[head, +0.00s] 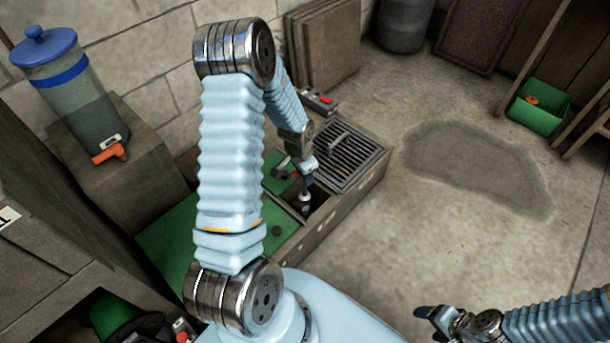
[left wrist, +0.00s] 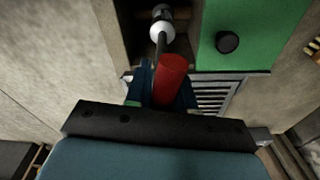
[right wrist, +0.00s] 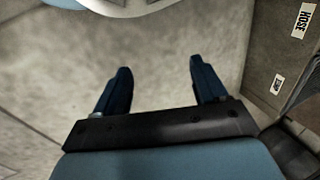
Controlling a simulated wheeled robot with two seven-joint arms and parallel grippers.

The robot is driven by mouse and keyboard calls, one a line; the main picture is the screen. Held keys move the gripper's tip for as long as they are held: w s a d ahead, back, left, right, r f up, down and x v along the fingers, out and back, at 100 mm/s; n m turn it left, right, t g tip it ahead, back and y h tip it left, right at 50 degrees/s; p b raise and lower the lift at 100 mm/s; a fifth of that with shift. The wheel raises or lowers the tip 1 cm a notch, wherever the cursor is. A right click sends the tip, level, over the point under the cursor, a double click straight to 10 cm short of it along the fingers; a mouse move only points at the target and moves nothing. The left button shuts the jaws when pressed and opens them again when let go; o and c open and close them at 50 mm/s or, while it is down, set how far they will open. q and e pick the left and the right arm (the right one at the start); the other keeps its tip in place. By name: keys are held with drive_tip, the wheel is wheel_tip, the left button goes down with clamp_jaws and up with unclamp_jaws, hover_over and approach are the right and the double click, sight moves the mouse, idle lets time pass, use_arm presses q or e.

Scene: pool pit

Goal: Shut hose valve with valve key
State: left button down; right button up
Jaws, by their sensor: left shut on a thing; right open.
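In the left wrist view my left gripper (left wrist: 160,92) is shut on the red handle of the valve key (left wrist: 172,78). The key's thin dark shaft reaches to a white round fitting (left wrist: 162,32) on a metal stem in the pit. I cannot tell whether the shaft's end is seated on it.
A slatted metal grate (head: 352,158) lies beside the opening, green panels (head: 165,243) to its left. A clear tank with blue lid (head: 75,95) stands on a block. A green bin (head: 540,108) is far right. The middle floor is clear.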

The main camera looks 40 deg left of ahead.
use_arm(q)
wheel_tip(320, 180, up, 9)
drive_tip(key=p, duration=0.6)
